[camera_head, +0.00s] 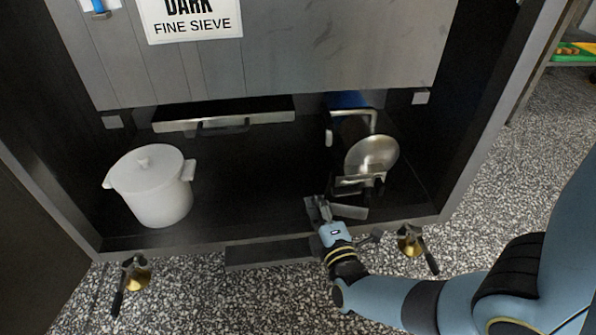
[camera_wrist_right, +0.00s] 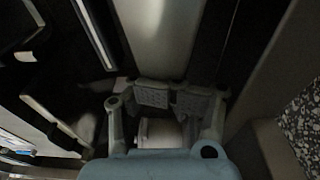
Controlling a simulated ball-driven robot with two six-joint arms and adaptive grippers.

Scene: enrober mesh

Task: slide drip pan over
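A shallow metal tray (camera_head: 225,118) with a front handle, which looks like the drip pan, sits under the machine's grey front at the back left of the dark bay. My right gripper (camera_head: 318,208) is low at the bay's front, right of the middle and well apart from the tray. In the right wrist view, my right gripper (camera_wrist_right: 172,98) has its two finger pads almost together, with no clear object between the tips. A pale round part shows behind the pads; I cannot tell what it is. My left gripper is out of view.
A white lidded pot (camera_head: 152,188) stands at the bay's left. A round metal disc (camera_head: 371,156) on a bracket stands at the right, just beyond my right gripper. The bay floor (camera_head: 250,190) between them is clear. A sieve sign (camera_head: 193,18) hangs above.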

